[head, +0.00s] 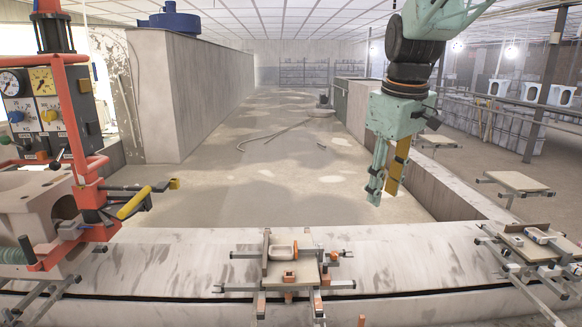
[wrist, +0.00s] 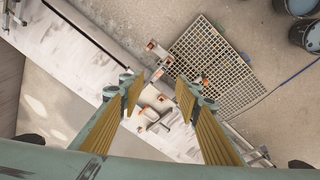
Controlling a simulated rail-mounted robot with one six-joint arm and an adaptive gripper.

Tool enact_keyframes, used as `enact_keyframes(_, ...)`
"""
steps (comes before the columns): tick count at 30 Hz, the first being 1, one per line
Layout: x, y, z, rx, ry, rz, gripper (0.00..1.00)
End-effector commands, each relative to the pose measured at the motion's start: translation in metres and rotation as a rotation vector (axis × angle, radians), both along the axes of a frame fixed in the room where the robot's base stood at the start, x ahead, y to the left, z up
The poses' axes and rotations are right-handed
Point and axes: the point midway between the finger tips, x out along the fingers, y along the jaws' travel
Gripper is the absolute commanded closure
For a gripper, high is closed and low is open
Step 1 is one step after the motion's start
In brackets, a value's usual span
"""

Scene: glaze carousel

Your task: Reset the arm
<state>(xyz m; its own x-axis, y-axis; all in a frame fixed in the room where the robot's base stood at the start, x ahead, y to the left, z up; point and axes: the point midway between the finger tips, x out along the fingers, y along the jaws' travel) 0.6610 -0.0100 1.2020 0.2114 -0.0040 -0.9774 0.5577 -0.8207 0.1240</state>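My gripper (head: 383,193) hangs from my green arm at the right of centre in the head view, fingers pointing down. It is in the air above the far side of the pale ledge. In the wrist view the two yellow-padded fingers of my gripper (wrist: 158,88) stand apart with nothing between them. The gripper is open and empty. No part of it touches anything that I can see.
A small fixture with a board (head: 290,270) stands on the pale ledge (head: 180,262) in front. A red-framed machine with gauges (head: 58,125) is at the left. Another fixture (head: 540,245) is at the right. A floor grate (wrist: 215,65) shows in the wrist view.

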Motion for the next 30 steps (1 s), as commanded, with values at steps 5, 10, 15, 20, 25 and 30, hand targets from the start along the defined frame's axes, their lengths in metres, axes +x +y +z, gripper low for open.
enact_keyframes(5,-0.035,0.001,0.011,0.011,-0.013,-0.048,0.69)
enact_keyframes(10,-0.067,0.003,0.019,0.022,-0.024,-0.096,0.69)
enact_keyframes(15,-0.1,0.004,0.024,0.034,-0.033,-0.143,0.69)
enact_keyframes(20,-0.13,0.005,0.027,0.045,-0.044,-0.188,0.69)
enact_keyframes(25,-0.163,0.006,0.028,0.059,-0.054,-0.236,0.69)
enact_keyframes(30,-0.195,0.006,0.028,0.071,-0.065,-0.282,0.69)
